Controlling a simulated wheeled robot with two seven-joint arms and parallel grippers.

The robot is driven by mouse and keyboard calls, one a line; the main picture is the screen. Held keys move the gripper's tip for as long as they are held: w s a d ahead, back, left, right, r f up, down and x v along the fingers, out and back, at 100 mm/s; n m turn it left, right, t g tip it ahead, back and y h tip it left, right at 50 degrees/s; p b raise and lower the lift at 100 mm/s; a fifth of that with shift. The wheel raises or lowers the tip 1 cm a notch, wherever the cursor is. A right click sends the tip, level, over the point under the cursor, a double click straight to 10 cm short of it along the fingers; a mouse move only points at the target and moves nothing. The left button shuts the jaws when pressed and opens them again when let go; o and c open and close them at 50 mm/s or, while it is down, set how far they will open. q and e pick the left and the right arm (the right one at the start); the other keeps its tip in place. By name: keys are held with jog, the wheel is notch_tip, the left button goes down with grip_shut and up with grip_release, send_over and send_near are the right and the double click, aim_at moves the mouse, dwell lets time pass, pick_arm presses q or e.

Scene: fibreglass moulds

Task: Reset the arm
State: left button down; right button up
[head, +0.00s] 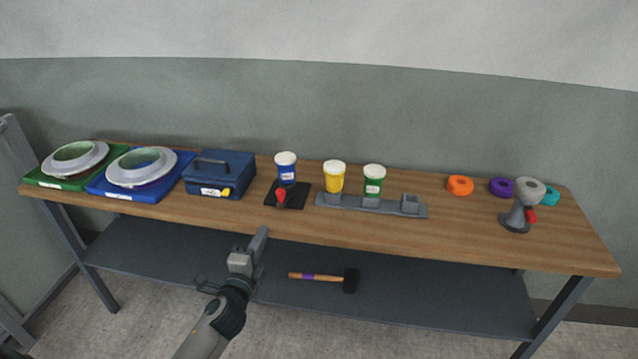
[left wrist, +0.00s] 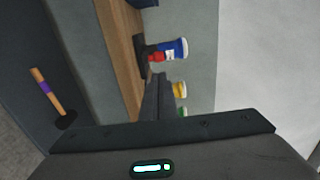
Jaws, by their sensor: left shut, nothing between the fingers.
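My left arm comes in from the bottom of the head view. Its gripper (head: 262,237) is shut and empty, in front of the table's front edge and apart from everything on top. The gripper's dark fingers also show in the left wrist view (left wrist: 157,97), pointing toward the table. My right gripper is in neither view.
The wooden table (head: 460,235) holds green and blue trays with moulds, a blue toolbox (head: 220,175), blue (head: 286,170), yellow (head: 334,178) and green (head: 373,182) tubs, tape rolls and a grey stand (head: 517,215). A mallet (head: 318,277) lies on the lower shelf.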

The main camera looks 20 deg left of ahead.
pick_arm(q)
jog(key=shift+f, duration=0.1)
jog(key=s+d+f+n+g+h, duration=0.1)
jog(key=s+f+n+g, duration=0.15)
jog(key=f, duration=0.95)
jog(key=s+d+f+n+g, duration=0.1)
jog(key=s+f+g, duration=0.15)
jog(key=f, duration=0.95)
jog(key=s+d+f+n+g+h, duration=0.1)
jog(key=s+d+f+g, duration=0.1)
jog(key=s+f, duration=0.55)
jog(key=s+d+f+n+g, duration=0.2)
jog(key=s+f, duration=0.2)
jog(key=f, duration=0.6)
jog(key=s+d+f+n+g, duration=0.2)
jog(key=s+f, duration=0.4)
jog(key=s, duration=0.6)
jog(key=s+d+f+n+g+h, duration=0.1)
jog(key=s+d+f+n+g, duration=0.1)
jog(key=s+f, duration=0.5)
jog(key=s+d+f+n+g+h, duration=0.1)
jog(key=s+d+f, duration=0.4)
jog(key=s, duration=1.4)
jog(key=f+n+g, duration=0.1)
jog(key=g, duration=0.1)
jog(key=shift+d+f+g, duration=0.15)
jog(key=shift+d+g, duration=0.15)
jog(key=shift+d, duration=0.05)
jog(key=shift+n, duration=0.25)
